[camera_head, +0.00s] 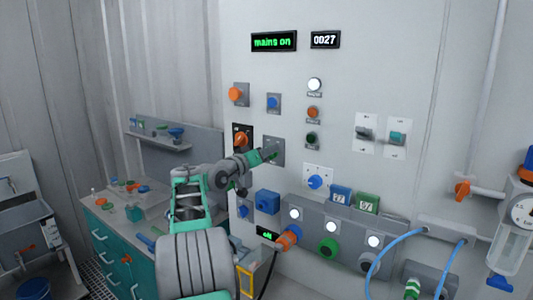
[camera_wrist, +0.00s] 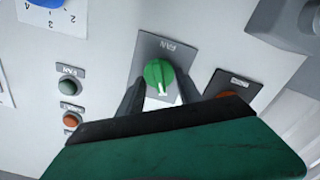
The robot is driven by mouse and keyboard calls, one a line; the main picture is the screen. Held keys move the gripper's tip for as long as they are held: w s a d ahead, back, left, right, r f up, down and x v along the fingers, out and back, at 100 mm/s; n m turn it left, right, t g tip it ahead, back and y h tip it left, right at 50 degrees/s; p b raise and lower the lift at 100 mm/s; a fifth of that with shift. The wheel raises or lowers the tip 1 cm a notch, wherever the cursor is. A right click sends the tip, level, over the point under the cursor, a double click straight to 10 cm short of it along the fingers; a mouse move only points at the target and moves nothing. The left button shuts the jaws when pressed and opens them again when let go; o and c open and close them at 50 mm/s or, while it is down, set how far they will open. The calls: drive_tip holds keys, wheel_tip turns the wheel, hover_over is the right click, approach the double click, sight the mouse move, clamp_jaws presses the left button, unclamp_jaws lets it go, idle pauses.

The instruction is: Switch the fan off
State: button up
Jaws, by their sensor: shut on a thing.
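The fan knob (camera_wrist: 158,75) is a round green knob with a white pointer mark, on a grey plate (camera_wrist: 178,48) labelled FAN. In the wrist view its mark points down and slightly right. My gripper (camera_wrist: 160,92) has one dark finger on each side of the knob and is shut on it. In the head view my gripper (camera_head: 270,155) is against the grey plate (camera_head: 277,144), and the knob is mostly hidden there. A small grey-green lamp or button (camera_wrist: 68,87), also labelled FAN, looks unlit; it shows dark green in the head view (camera_head: 312,138).
An orange knob (camera_head: 240,139) on a dark plate is close beside the fan plate. A blue dial (camera_head: 315,182) sits below right. Displays read "mains on" (camera_head: 273,42) and "0027" (camera_head: 325,40). A grey ledge with buttons (camera_head: 330,225) juts out below. A workbench (camera_head: 120,225) stands at left.

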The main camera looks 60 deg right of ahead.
drive_tip(key=o, duration=1.3)
drive_tip(key=shift+o, duration=0.2)
drive_tip(key=w+a+b, duration=0.1)
drive_tip(key=a+b, duration=0.2)
drive_tip(key=a, duration=0.4)
drive_tip(key=shift+a, duration=0.35)
